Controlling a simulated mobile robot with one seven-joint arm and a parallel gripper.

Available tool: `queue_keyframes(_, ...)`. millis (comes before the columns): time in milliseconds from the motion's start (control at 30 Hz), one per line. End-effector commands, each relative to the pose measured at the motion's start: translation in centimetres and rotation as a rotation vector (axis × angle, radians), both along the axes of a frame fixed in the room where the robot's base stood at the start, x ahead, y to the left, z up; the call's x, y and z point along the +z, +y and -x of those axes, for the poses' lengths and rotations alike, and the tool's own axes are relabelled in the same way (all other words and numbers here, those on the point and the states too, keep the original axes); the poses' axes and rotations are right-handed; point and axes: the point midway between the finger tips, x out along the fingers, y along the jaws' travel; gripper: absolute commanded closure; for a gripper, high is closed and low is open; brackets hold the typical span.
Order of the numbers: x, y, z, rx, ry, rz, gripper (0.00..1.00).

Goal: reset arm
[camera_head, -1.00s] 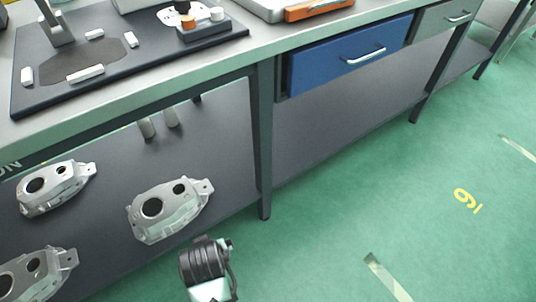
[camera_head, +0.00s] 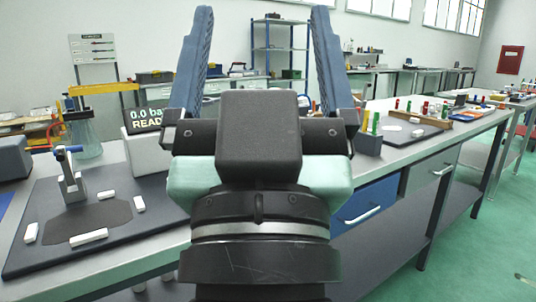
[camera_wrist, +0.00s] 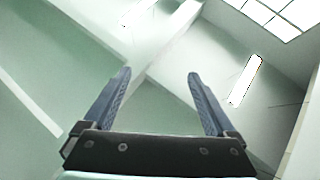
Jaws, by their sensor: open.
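My gripper (camera_head: 262,70) stands upright in the middle of the head view, close to the camera. Its two blue ribbed fingers point up and are spread wide apart, with nothing between them. In the wrist view my gripper (camera_wrist: 152,90) is also open and empty, against pale walls, ceiling and a window. My wrist hides the middle of the workbench (camera_head: 120,270) behind it.
On the bench at left are a dark fixture board (camera_head: 50,255) with white blocks and a clamp (camera_head: 70,175), and a display box (camera_head: 150,130). A blue drawer (camera_head: 365,205) is at right. Green floor (camera_head: 480,240) is clear at right.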

Motion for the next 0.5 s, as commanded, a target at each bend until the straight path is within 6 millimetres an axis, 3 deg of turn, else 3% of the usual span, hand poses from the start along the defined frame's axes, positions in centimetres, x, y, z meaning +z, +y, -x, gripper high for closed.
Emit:
queue_keyframes(33,2.7,-0.8,3.1,-0.017,-0.108,-0.002,0.09)
queue_keyframes(100,6.2,-0.5,2.2,-0.01,-0.079,-0.003,0.09)
queue_keyframes(500,18.4,-0.4,2.0,-0.008,-0.071,-0.002,0.09)
